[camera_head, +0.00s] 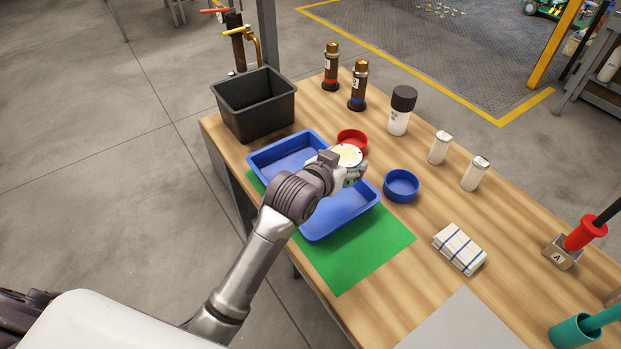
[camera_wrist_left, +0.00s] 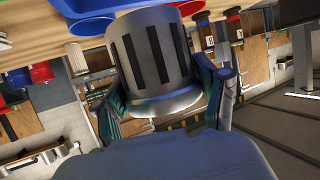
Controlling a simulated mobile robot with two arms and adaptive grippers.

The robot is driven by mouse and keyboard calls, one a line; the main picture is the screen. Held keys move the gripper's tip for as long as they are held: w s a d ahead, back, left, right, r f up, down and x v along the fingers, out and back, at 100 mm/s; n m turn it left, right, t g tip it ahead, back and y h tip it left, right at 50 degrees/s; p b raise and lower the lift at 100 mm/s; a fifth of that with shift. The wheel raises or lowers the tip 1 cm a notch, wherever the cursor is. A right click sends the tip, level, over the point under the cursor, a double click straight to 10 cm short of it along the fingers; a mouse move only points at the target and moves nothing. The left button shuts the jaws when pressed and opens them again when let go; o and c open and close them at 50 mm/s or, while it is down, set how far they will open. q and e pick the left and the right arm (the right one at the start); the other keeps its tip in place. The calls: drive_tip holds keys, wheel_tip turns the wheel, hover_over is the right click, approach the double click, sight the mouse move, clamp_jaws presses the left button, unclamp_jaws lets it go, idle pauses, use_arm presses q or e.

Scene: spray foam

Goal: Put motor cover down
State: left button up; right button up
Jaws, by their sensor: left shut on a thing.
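My left gripper (camera_head: 355,172) is shut on the motor cover, above the blue tray (camera_head: 340,222). In the left wrist view the motor cover (camera_wrist_left: 152,62) is a silver cylinder with dark slots and a wider rim, between the fingers of my left gripper (camera_wrist_left: 168,104). In the head view a pale round face of the motor cover (camera_head: 348,155) points up, and the gripper hides most of its side. The blue tray lies on a green mat (camera_head: 352,262). My right gripper is not in view.
A black bin (camera_head: 255,105), red bowl (camera_head: 352,139) and blue bowl (camera_head: 401,186) stand around the tray. Bottles, including a black-capped one (camera_head: 400,112), line the far edge. A folded cloth (camera_head: 459,249) lies right. The green mat's near part is clear.

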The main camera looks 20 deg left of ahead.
use_arm(q)
drive_tip(key=a+f, duration=0.1)
drive_tip(key=a, duration=0.2)
drive_tip(key=w+a+f, duration=0.1)
drive_tip(key=a+f, duration=0.1)
drive_tip(key=w+a+f, duration=0.1)
drive_tip(key=a+f, duration=0.1)
drive_tip(key=a, duration=0.1)
drive_tip(key=shift+w+a+f, duration=0.15)
drive_tip(key=shift+w+a, duration=0.1)
drive_tip(key=shift+a, duration=0.1)
drive_tip(key=shift+f, duration=0.35)
wheel_tip(320, 180, down, 2)
drive_tip(key=shift+s+f+p, duration=0.1)
drive_tip(key=shift+f+p, duration=0.1)
drive_tip(key=shift+p, duration=0.1)
drive_tip(key=shift+f, duration=0.45)
drive_tip(key=o, duration=1.3)
drive_tip(key=shift+f, duration=0.1)
drive_tip(key=shift+o, duration=0.2)
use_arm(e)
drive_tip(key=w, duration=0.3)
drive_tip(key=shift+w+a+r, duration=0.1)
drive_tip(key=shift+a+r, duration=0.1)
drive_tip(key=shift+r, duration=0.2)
